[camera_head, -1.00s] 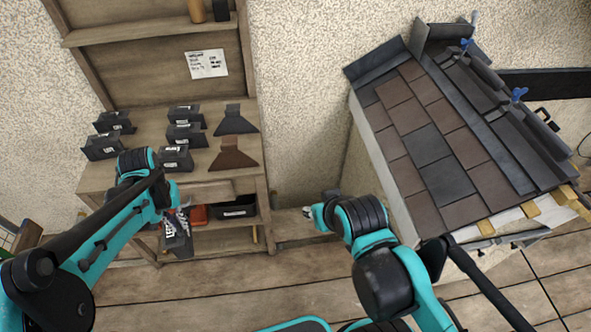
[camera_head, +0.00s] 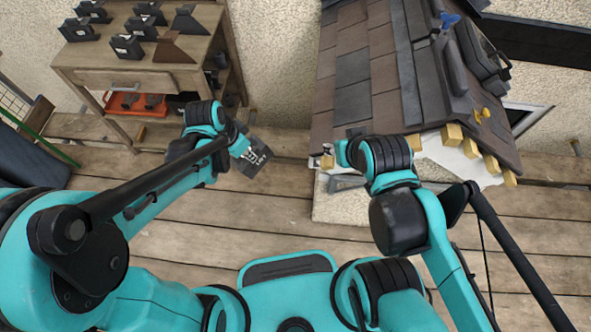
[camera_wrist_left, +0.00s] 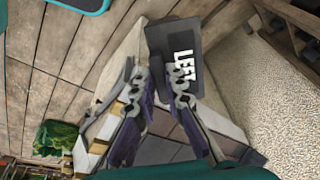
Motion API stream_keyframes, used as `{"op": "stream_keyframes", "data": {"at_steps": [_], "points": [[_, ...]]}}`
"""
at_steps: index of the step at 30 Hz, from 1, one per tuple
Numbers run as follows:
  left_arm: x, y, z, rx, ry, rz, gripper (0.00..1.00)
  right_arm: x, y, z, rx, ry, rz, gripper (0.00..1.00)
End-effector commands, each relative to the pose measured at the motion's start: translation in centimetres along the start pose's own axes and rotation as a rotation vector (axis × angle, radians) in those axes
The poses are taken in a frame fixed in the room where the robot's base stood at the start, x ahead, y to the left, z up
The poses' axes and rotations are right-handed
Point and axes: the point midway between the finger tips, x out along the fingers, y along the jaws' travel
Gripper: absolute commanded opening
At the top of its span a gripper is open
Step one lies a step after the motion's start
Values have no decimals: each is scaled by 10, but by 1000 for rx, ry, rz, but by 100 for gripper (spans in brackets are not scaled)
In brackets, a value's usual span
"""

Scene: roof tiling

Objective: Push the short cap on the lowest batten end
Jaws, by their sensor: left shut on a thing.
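My left gripper (camera_head: 243,150) is shut on a dark grey cap (camera_head: 257,152), held in the air left of the roof. In the left wrist view the cap (camera_wrist_left: 212,60) shows white lettering like "LEFT", beyond the two fingers (camera_wrist_left: 158,90). Several pale wooden batten ends (camera_head: 471,148) stick out along the roof's near right edge. Another small wooden end (camera_head: 327,162) shows at the roof's near left corner. My right gripper (camera_head: 335,152) is beside that corner; its jaws are too small to read. The held cap is apart from all the battens.
The tiled roof (camera_head: 352,68) stands at the right on a pale base. A blue clamp (camera_head: 449,20) and a yellow piece (camera_head: 482,115) are on it. A wooden shelf unit (camera_head: 190,78) with several dark caps and an orange tray (camera_head: 135,103) is at the left. Floorboards between are clear.

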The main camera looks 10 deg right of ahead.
Motion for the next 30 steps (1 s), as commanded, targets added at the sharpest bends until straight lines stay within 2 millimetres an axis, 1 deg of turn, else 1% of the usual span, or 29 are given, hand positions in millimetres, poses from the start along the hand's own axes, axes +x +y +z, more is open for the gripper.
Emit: {"op": "stream_keyframes", "data": {"at_steps": [1, 3, 6, 9, 12, 15, 19, 30], "points": [[8, 17, -8, 128, 45, 41, 0, 3, 0, 2, 0, 0, 0, 40], [14, 41, -19, 306, 105, 108, 0, 5, 0, 3, 0, 0, 0, 40], [20, 72, -32, 523, 181, 210, 0, 7, 0, 5, 0, 0, 0, 40], [22, 99, -41, 693, 237, 303, 0, 9, 0, 6, 0, 0, 0, 40], [23, 117, -46, 801, 272, 368, 0, 10, 0, 7, 0, 0, 0, 40], [24, 125, -47, 844, 286, 398, 0, 11, 0, 8, 0, 0, 0, 40], [29, 129, -48, 850, 287, 401, 0, 15, 0, 10, 0, 0, 0, 40], [56, 141, -50, 848, 286, 399, 0, 30, 0, 22, 0, 0, 0, 40]]}}
